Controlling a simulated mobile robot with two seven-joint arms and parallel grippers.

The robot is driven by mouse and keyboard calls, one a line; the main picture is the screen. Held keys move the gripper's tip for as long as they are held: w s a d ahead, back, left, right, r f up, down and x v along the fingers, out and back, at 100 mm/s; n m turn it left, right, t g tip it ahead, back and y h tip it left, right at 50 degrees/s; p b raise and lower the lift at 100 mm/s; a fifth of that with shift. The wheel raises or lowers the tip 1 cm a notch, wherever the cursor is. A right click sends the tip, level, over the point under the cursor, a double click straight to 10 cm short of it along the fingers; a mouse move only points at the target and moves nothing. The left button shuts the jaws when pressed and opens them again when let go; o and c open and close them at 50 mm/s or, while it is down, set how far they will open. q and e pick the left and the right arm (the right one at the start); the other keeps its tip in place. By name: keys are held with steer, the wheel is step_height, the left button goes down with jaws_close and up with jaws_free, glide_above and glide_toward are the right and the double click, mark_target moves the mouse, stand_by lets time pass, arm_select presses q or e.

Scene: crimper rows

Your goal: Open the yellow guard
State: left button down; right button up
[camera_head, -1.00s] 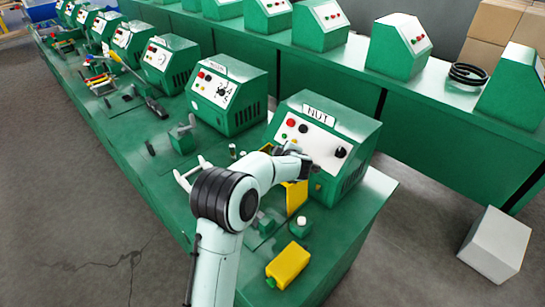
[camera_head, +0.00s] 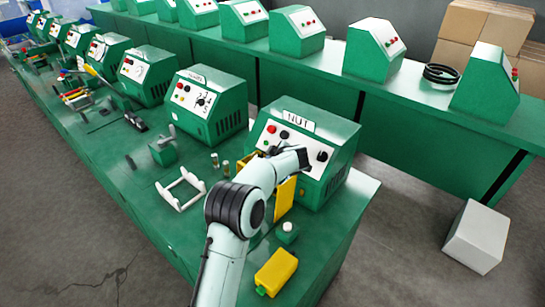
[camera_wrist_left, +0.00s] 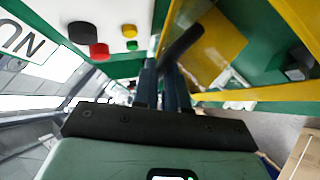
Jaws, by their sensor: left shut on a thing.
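The yellow guard (camera_head: 285,199) is on the front of the green machine labelled NUT (camera_head: 312,128). Part of it hangs below my left wrist, and another yellow part shows just left of the wrist. In the left wrist view, the yellow guard (camera_wrist_left: 218,45) fills the upper right, with a dark bar-like handle beside it. My left gripper (camera_wrist_left: 168,68) is shut on that dark handle. In the head view its fingers are mostly hidden by my wrist, in front of the panel. How far the guard is swung is hard to tell. My right gripper is not in view.
A yellow block (camera_head: 276,270) and a small green box with a white button (camera_head: 287,231) are on the bench near my arm. A white frame (camera_head: 181,190) lies to the left. Similar green machines line the bench. A pale box (camera_head: 476,237) stands on the floor at right.

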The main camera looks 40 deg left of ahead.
arm_select(q)
steer(key=c, duration=1.3)
jaws_free()
steer(key=shift+a+r, duration=0.15)
steer(key=shift+r, duration=0.2)
steer(key=shift+o, duration=0.7)
steer(key=shift+f, duration=0.15)
steer(key=v, duration=1.3)
steer(key=shift+b, duration=0.4)
steer(key=shift+s, duration=0.1)
